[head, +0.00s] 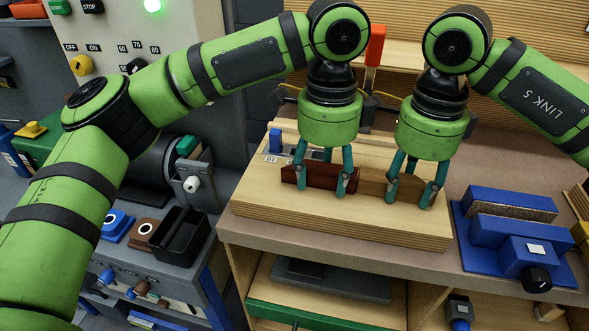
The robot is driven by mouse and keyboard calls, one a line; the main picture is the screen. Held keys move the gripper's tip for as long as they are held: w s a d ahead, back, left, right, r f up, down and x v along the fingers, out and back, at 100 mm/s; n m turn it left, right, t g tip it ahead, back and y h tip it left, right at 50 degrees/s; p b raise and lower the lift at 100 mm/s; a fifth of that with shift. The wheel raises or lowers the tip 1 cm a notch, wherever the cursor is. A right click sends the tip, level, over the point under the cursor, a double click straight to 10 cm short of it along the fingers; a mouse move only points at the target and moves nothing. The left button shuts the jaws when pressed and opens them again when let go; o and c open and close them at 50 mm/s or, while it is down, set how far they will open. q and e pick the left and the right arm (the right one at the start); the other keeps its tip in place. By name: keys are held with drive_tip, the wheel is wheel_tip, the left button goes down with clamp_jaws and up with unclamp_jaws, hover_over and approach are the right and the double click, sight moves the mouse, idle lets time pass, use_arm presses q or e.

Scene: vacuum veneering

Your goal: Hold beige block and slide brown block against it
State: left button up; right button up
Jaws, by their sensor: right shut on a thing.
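A dark reddish-brown block (318,177) lies on a pale layered wooden board (340,222) in the head view. A beige-tan block (374,187) lies to its right on the same board. Their facing ends look very close near the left gripper's right finger; I cannot tell whether they touch. My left gripper (323,178) points down with its teal fingers around the brown block; whether they grip it is unclear. My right gripper (411,186) points down, shut on the beige block, and hides its right part.
A blue fixture with a black knob (510,237) stands right of the board. A small blue piece (275,140) is at the board's left rear. A black tray (181,236) is on the left bench. An orange-red upright part (375,45) stands behind the grippers.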

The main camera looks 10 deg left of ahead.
sight(315, 167)
use_arm(q)
drive_tip(key=shift+d, duration=0.35)
wheel_tip(315, 167, up, 12)
drive_tip(key=shift+a, duration=0.3)
drive_tip(key=shift+w+a+f, duration=0.1)
drive_tip(key=shift+a+f, duration=0.15)
drive_tip(key=shift+f, duration=0.05)
drive_tip(key=c, duration=1.1)
drive_tip(key=shift+w+a+f, duration=0.1)
drive_tip(key=shift+a+f, duration=0.15)
drive_tip(key=shift+f, duration=0.25)
drive_tip(key=shift+w+a+f, duration=0.1)
drive_tip(key=shift+a+f, duration=0.15)
drive_tip(key=shift+f, duration=0.25)
clamp_jaws()
drive_tip(key=shift+a+f, duration=0.1)
drive_tip(key=shift+f, duration=3.05)
drive_tip(key=shift+f, duration=0.3)
